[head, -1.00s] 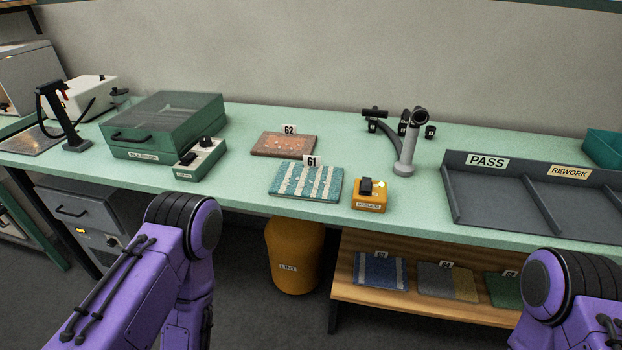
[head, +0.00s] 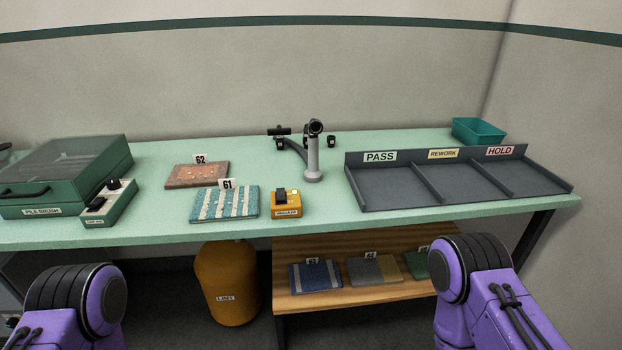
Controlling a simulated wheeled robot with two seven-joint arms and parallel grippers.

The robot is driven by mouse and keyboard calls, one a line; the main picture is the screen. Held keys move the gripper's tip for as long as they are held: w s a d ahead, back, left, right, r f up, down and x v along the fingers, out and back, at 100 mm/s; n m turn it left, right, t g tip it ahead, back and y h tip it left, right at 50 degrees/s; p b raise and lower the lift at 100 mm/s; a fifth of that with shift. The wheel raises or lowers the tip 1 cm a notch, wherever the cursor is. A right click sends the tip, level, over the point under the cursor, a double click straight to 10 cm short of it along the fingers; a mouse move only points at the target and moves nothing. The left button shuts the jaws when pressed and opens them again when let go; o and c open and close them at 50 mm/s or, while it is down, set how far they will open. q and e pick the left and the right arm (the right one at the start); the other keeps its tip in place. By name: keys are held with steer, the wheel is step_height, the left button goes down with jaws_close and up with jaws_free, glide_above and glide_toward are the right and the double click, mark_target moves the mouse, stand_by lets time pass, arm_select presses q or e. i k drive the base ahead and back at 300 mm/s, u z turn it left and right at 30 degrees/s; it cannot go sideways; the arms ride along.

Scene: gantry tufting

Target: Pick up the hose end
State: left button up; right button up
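The thing that looks like the hose end is a grey upright tube (head: 312,160) with a dark round opening at its top. It stands on the green table (head: 330,202), right of the middle of the head view. A dark curved piece and several small black fittings (head: 280,137) are close behind and left of it; I cannot tell how they join. Purple links of both my arms show at the bottom left and bottom right, well short of the tube. Neither gripper is in view.
A yellow switch box (head: 286,205) and sample 61 (head: 224,204) lie in front and left; sample 62 (head: 197,174) lies behind. The grey sorting tray (head: 400,205) is close right. A teal bin (head: 478,131) stands behind it. A lint drum (head: 226,285) and wooden shelf (head: 345,298) are below.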

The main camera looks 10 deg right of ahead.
mark_target(313, 175)
steer(key=k, duration=0.25)
steer(key=u, duration=1.15)
steer(key=i, duration=0.85)
steer(key=z, duration=1.65)
